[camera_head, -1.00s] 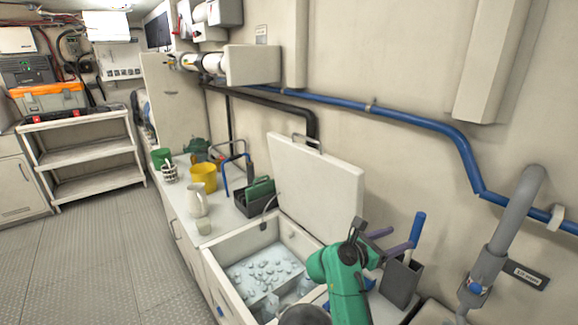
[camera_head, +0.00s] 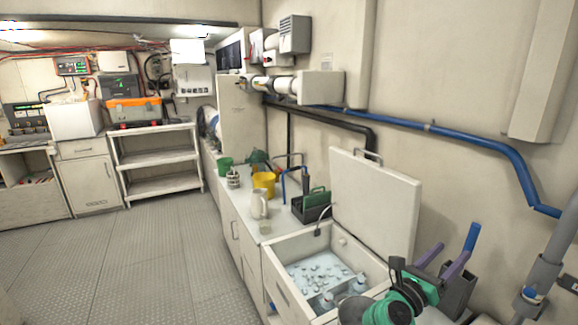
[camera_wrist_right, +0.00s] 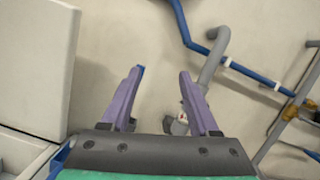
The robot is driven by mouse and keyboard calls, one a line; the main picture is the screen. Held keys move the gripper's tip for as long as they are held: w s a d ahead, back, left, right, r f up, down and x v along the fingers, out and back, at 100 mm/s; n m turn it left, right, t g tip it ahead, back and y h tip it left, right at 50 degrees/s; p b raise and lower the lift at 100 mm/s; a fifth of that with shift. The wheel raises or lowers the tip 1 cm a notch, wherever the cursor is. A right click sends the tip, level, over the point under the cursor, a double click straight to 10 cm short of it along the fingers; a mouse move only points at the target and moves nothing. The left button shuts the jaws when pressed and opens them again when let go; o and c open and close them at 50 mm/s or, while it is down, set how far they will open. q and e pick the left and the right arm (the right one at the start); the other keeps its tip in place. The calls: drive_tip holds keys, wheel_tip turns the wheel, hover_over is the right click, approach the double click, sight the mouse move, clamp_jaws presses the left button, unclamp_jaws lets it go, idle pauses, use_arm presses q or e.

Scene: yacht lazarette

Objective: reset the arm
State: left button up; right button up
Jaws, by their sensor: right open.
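My right arm, green with a dark wrist, comes in at the bottom right of the head view. Its right gripper (camera_head: 454,250) has two purple fingers spread apart with nothing between them. It is in front of the wall, right of the raised white lid of the open ice box (camera_head: 283,277). The right wrist view shows the same gripper (camera_wrist_right: 161,72) open and empty, facing the bare wall and pipes. My left gripper is in neither view.
A grey holder (camera_head: 457,300) with a blue handle (camera_head: 472,237) stands close beside the gripper. The white lid (camera_head: 374,205) stands up on its left. A grey pipe (camera_head: 548,270) is at right. A yellow cup (camera_head: 264,181) and white jug (camera_head: 260,203) stand on the counter. The floor at left is clear.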

drive_tip(key=w+a+r+n+t+y, duration=0.1)
drive_tip(key=a+n+t+y, duration=0.5)
drive_tip(key=n, duration=0.5)
drive_tip(key=a+r+n+t+y, duration=0.2)
drive_tip(key=a+n+t+y, duration=0.4)
drive_tip(key=n, duration=0.5)
drive_tip(key=s+a+f+n+g+y, duration=0.35)
drive_tip(key=f+n+y, duration=0.25)
drive_tip(key=f+n, duration=0.25)
drive_tip(key=s+a+f+n+g+y, duration=0.2)
drive_tip(key=a+f+n+g+y, duration=0.4)
drive_tip(key=n, duration=0.4)
drive_tip(key=s+d+f+n+g+h, duration=0.2)
drive_tip(key=s+d+f+g, duration=0.15)
drive_tip(key=s, duration=0.35)
drive_tip(key=s+d+f+n+g+h, duration=0.2)
drive_tip(key=s+d+f+g, duration=0.1)
drive_tip(key=s+f, duration=0.25)
drive_tip(key=s+d+f+n+g+h, duration=0.1)
drive_tip(key=s+d+f+n+g, duration=0.2)
drive_tip(key=s, duration=0.4)
wheel_tip(320, 180, down, 23)
drive_tip(key=s+g, duration=0.1)
drive_tip(key=s, duration=0.1)
drive_tip(key=s+d+f+g, duration=0.1)
drive_tip(key=s+d+f, duration=0.1)
drive_tip(key=s+f, duration=1.3)
drive_tip(key=shift+s+d+f+m+g+h, duration=0.15)
drive_tip(key=shift+s+d+m+g+h, duration=0.15)
drive_tip(key=shift+s, duration=0.75)
